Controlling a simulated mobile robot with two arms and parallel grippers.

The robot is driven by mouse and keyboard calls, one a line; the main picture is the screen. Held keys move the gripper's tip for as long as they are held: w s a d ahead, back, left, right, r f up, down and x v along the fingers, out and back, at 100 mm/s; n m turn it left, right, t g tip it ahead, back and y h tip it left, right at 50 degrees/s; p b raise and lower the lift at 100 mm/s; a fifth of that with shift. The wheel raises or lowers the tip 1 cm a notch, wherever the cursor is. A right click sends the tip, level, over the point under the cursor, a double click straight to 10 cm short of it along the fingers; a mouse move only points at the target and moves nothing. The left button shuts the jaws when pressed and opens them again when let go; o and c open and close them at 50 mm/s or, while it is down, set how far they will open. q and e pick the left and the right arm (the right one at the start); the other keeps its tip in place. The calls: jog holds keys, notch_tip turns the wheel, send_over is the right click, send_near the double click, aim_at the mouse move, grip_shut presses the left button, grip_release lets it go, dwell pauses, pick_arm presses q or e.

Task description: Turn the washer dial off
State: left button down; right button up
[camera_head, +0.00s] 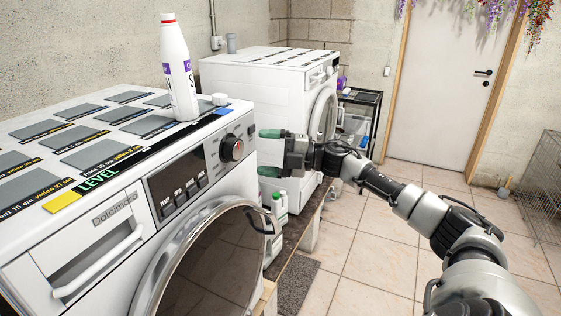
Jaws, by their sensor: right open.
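The front washer (115,235) is white with a round glass door. My left gripper is not in view.
A white bottle with a red cap (178,75) stands on the washer top. A second white machine (262,78) stands behind. White bottles (278,215) stand low between the machines. A black shelf (359,115) is beyond. The tiled floor (365,245) at right is mostly clear.

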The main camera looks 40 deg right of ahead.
jog(key=b+v, duration=0.1)
jog(key=v, duration=0.3)
jog(key=shift+s, duration=0.1)
jog(key=shift+d, duration=0.1)
dwell(0.5)
